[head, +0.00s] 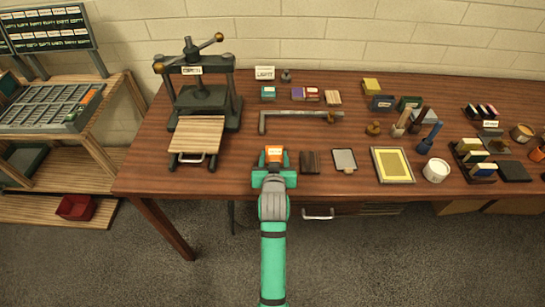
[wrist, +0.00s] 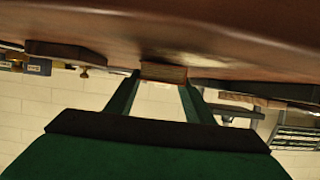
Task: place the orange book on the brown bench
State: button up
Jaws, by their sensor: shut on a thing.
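The orange book (head: 273,152) is at the front edge of the brown bench (head: 240,150), left of the bench's middle. My gripper (head: 274,168) is shut on it, reaching in from the front. In the wrist view, which looks upside down, the book (wrist: 163,72) shows its end between the two green fingers, close against the bench surface (wrist: 100,28). I cannot tell whether it touches the bench. Most of the book's sides are hidden by my fingers.
A dark brown block (head: 310,162), a grey plate (head: 344,159) and a yellow framed panel (head: 392,165) lie to the right of the book. A press (head: 203,97) stands at the left and a metal square (head: 300,115) lies behind. Bare bench shows between them.

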jog(key=shift+d+f, duration=0.1)
jog(key=shift+d, duration=0.15)
jog(key=o, duration=1.1)
jog(key=shift+a, duration=0.15)
